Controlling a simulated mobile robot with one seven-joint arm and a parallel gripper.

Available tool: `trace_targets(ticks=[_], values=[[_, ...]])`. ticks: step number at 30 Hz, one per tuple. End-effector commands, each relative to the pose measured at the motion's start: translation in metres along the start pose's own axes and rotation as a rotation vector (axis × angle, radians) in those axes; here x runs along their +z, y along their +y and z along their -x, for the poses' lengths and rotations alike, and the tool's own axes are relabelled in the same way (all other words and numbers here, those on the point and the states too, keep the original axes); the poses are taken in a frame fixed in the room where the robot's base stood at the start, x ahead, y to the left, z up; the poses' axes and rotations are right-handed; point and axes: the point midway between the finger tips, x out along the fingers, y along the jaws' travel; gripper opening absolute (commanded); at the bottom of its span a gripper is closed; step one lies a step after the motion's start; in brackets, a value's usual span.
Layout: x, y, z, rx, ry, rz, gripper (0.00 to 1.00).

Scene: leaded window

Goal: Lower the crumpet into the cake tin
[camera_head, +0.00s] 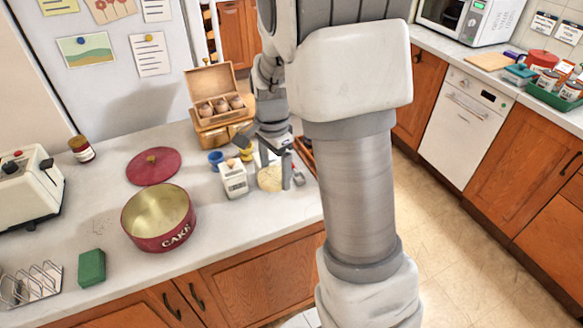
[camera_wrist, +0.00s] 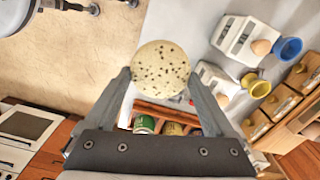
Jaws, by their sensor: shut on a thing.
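The crumpet (camera_head: 269,179) is a round, pale disc. In the wrist view the crumpet (camera_wrist: 160,66) shows its face dotted with dark holes, between the two fingertips. My gripper (camera_head: 277,172) is shut on it near the right part of the counter; the wrist view shows my gripper (camera_wrist: 160,80) with a finger on each side. How high the crumpet is above the counter I cannot tell. The cake tin (camera_head: 172,240) is a round, dark red tin marked CAKE, open at the top with a cream inside that looks empty. It stands left of my gripper.
The red lid (camera_head: 153,167) lies behind the tin. A white box-like holder (camera_head: 234,180) and a blue cup (camera_head: 215,158) stand between tin and gripper. A green block (camera_head: 92,267), toast rack (camera_head: 32,285) and toaster (camera_head: 28,187) are left. A wooden chest (camera_head: 218,100) stands behind.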

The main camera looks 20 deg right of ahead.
Motion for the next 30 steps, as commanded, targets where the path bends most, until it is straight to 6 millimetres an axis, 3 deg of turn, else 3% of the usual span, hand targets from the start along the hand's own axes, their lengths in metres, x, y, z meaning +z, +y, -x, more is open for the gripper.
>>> trace_targets(ticks=[11, 30], values=[[0.065, -0.040, 0.022, 0.000, 0.000, 0.005, 0.34], [0.172, -0.107, 0.015, 0.001, 0.000, 0.004, 0.34]])
